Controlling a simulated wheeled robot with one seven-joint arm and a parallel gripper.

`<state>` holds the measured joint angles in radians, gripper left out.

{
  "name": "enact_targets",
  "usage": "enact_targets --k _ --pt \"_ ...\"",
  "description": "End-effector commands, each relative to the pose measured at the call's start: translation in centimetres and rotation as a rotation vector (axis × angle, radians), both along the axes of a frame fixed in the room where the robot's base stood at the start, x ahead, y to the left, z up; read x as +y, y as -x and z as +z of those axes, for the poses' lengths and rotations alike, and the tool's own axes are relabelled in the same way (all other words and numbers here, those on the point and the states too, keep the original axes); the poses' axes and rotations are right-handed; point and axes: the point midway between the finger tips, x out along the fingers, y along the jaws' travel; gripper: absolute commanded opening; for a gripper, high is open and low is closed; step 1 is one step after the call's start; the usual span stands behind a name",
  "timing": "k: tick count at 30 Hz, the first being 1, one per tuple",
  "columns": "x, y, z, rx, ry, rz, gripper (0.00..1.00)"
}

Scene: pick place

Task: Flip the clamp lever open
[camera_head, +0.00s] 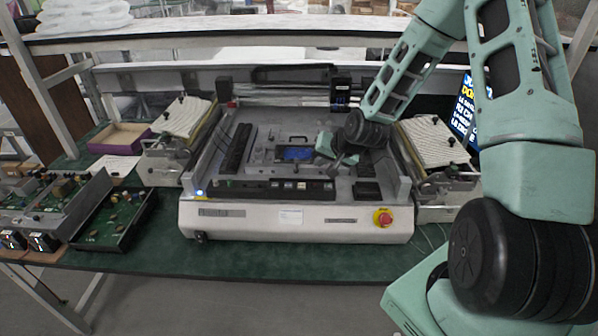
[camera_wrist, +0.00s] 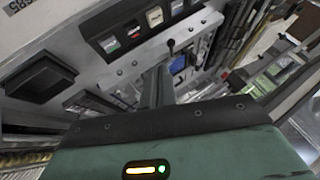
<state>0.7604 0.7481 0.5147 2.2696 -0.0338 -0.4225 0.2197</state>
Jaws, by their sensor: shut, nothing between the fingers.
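The machine's clamp fixture (camera_head: 262,157) is a grey metal plate assembly in the middle of the bench machine, with a blue part (camera_head: 297,153) at its centre. The blue part also shows in the wrist view (camera_wrist: 178,64). A small black-tipped lever (camera_wrist: 171,44) stands on the fixture there, just beyond my fingers; it looks like the clamp lever, but its exact position is hard to tell. My gripper (camera_head: 336,164) is over the right side of the fixture, pointing down. Its fingers (camera_wrist: 158,78) are together and empty. I cannot tell whether they touch the lever.
A front button panel (camera_head: 275,188) and a red emergency stop (camera_head: 383,217) lie in front of the fixture. Hinged racks stand on the left (camera_head: 183,118) and right (camera_head: 435,143). Circuit boards in trays (camera_head: 112,216) sit at the far left. A shelf (camera_head: 230,35) runs above the back.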

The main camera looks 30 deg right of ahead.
Motion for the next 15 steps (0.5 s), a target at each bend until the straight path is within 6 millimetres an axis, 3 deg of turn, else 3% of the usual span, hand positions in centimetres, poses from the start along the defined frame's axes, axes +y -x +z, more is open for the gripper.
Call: enact_targets --k 10,15 --pt "0.1 -0.2 -0.2 0.002 -0.001 0.003 0.00" --pt "0.3 -1.3 -1.4 0.002 -0.002 0.003 0.00"
